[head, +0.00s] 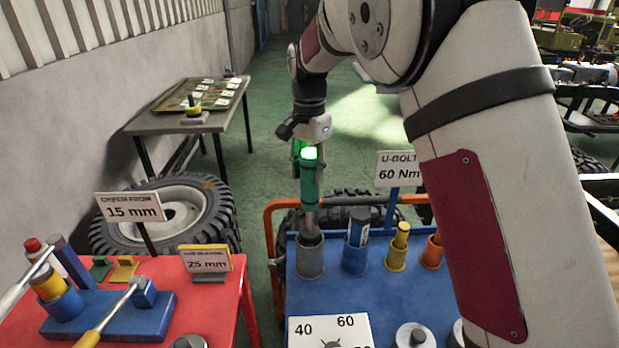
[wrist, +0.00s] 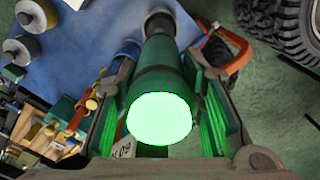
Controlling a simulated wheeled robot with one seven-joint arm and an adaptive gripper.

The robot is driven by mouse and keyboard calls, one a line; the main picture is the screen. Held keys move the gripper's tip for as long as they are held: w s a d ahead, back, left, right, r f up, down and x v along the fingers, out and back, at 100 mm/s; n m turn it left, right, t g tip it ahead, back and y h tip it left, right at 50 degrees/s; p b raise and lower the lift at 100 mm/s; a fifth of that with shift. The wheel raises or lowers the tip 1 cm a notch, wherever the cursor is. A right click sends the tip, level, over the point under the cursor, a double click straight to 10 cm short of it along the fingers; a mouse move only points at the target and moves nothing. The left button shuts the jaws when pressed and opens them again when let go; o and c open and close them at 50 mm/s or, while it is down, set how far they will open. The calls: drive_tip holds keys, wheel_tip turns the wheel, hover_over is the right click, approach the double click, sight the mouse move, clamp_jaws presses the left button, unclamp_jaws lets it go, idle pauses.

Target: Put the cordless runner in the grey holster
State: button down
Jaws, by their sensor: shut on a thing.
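The cordless runner (head: 309,184) is a green cylinder with a brightly glowing green top end and a narrower grey-brown nose. It is nearly upright. My gripper (head: 309,156) is shut on its upper part. In the wrist view, my gripper's pads (wrist: 160,112) lie either side of the runner (wrist: 165,68). The grey holster (head: 310,262) is an upright cup at the back left of the blue cart. The runner's nose meets the holster's mouth in the head view. I cannot tell how far inside it is; the nose end is hidden.
Right of the grey holster stand a blue holster (head: 355,256) holding a tool, a yellow holster (head: 397,257) and an orange one (head: 433,252). An orange rail (head: 268,225) edges the blue cart. A red table (head: 215,300) stands left, across a gap.

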drive_tip(key=shift+f, duration=1.25)
drive_tip(key=c, duration=1)
unclamp_jaws()
drive_tip(key=shift+f, duration=0.1)
drive_tip(key=shift+c, duration=0.2)
